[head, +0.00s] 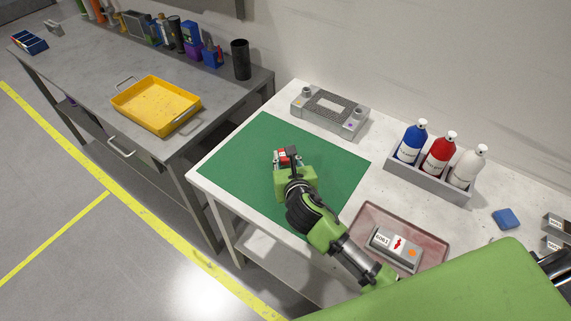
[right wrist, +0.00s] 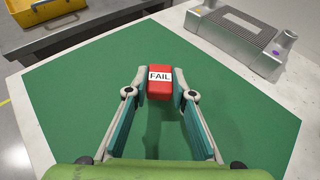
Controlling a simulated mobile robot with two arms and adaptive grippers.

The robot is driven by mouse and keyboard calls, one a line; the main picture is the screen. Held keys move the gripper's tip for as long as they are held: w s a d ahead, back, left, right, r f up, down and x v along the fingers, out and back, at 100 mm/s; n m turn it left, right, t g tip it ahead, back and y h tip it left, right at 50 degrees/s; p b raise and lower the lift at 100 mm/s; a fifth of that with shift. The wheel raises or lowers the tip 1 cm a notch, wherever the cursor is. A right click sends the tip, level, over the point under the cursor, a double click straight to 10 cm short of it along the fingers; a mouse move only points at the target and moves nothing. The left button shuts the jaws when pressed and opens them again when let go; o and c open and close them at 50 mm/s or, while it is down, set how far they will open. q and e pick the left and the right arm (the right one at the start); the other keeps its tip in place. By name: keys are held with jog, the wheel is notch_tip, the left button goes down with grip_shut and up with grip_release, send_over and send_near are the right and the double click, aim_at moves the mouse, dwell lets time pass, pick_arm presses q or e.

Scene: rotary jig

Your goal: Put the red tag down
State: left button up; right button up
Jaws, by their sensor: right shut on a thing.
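The red tag (right wrist: 159,90) is a small red block with a white label reading FAIL. It sits between the fingertips of my right gripper (right wrist: 159,84), which is shut on it. In the head view the right gripper (head: 288,160) is over the green mat (head: 235,150), and only a little red of the tag shows. The mat also fills much of the right wrist view (right wrist: 85,95). A dark shadow lies on the mat between the fingers; I cannot tell the exact gap under the tag. My left gripper is not in view.
A grey jig (head: 330,110) stands behind the mat. A grey holder (head: 425,184) with blue, red and white bottles is to the right. A reddish tray (head: 365,219) with a labelled grey device (head: 395,248) is nearer. Much of the mat is bare.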

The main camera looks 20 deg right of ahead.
notch_tip(320, 180, down, 3)
jog(key=shift+r, duration=0.1)
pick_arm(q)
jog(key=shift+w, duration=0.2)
pick_arm(e)
jog(key=shift+f, duration=0.2)
jog(key=shift+f, duration=0.1)
jog(key=o, duration=1)
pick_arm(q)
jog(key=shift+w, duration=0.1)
